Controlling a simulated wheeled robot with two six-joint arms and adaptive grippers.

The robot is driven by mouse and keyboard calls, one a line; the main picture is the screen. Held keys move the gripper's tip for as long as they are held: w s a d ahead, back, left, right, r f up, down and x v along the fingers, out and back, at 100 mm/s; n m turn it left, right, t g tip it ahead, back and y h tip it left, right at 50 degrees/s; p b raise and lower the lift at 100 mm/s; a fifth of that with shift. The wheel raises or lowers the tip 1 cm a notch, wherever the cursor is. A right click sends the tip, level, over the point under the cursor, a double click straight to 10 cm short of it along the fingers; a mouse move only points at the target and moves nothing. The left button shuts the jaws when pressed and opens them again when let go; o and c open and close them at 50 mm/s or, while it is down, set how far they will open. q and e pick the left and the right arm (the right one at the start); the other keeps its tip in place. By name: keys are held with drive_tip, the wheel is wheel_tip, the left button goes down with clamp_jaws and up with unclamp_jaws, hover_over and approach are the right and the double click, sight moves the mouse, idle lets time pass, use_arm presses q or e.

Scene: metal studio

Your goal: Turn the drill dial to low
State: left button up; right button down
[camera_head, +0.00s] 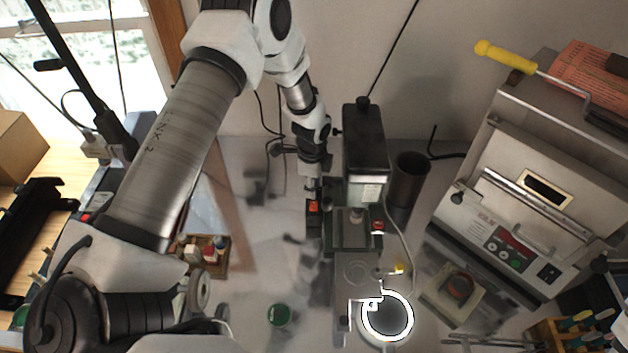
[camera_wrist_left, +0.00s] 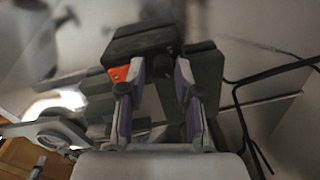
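The drill (camera_head: 366,150) is a dark green and black bench machine at the centre of the head view. My left gripper (camera_head: 312,184) comes down at its left side, just above a black box with an orange mark (camera_head: 313,207). In the left wrist view my left gripper (camera_wrist_left: 157,78) has its two fingers apart. The black box (camera_wrist_left: 145,40) with its orange mark lies just beyond the fingertips. A small dark knob-like part (camera_wrist_left: 161,64) shows between the tips; I cannot tell whether they touch it. The dial's setting is not readable. My right gripper is not in view.
A white ring lamp (camera_head: 387,343) stands in front of the drill. A dark cylinder (camera_head: 408,180) stands close at its right. A grey machine with a control panel (camera_head: 510,247) fills the right. A green-topped round item (camera_head: 279,315) is at the front.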

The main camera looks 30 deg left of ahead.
use_arm(q)
drive_tip(key=shift+w+a+f, duration=0.15)
drive_tip(key=shift+w+f, duration=0.1)
drive_tip(key=shift+f, duration=0.2)
drive_tip(key=shift+w+f, duration=0.15)
drive_tip(key=shift+w, duration=0.1)
drive_tip(key=shift+s+d+r, duration=0.25)
drive_tip(key=shift+r, duration=0.05)
clamp_jaws()
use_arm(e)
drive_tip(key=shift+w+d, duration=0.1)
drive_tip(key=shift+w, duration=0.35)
